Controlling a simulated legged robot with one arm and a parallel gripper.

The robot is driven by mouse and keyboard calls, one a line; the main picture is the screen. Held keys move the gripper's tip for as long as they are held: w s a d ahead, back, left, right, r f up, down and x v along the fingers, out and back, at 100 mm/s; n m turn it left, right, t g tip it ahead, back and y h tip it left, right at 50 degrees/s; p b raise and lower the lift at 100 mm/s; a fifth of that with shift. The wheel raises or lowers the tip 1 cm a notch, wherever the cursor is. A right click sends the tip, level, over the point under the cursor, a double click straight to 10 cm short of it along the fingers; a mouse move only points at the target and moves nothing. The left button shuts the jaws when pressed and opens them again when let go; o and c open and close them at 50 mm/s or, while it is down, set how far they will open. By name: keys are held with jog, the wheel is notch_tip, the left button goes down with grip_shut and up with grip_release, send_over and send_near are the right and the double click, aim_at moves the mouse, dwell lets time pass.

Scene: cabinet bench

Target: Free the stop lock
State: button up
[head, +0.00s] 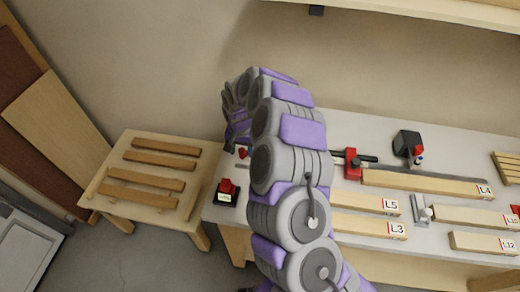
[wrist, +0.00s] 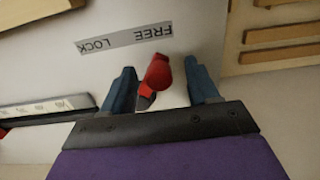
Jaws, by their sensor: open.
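The red stop lock lever (wrist: 158,74) stands between the two blue fingers of my open gripper (wrist: 163,88) in the wrist view. In the head view a small red part (head: 242,153) shows at the bench's left end beside my arm; my fingers are hidden there.
A red switch box (head: 227,193) sits at the bench's (head: 383,125) front left corner. A slatted wooden table (head: 130,191) stands to the left. Labelled wooden bars (head: 425,184), a red clamp (head: 352,164) and a black block (head: 407,143) lie right of my arm.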

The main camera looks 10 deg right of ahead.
jog(key=shift+r+p, duration=1.35)
jog(key=shift+r, duration=3.1)
jog(key=shift+s+r, duration=0.15)
jog(key=shift+r, duration=0.1)
jog(key=s+r+n, duration=0.4)
jog(key=s+r, duration=0.9)
jog(key=s, duration=0.3)
jog(key=s+d+r+g+b, duration=0.1)
jog(key=s+d, duration=0.3)
jog(key=s, duration=0.9)
jog(key=s+d+r+b, duration=0.1)
jog(key=s+d, duration=0.2)
jog(key=s, duration=1)
jog(key=shift+d+g, duration=0.4)
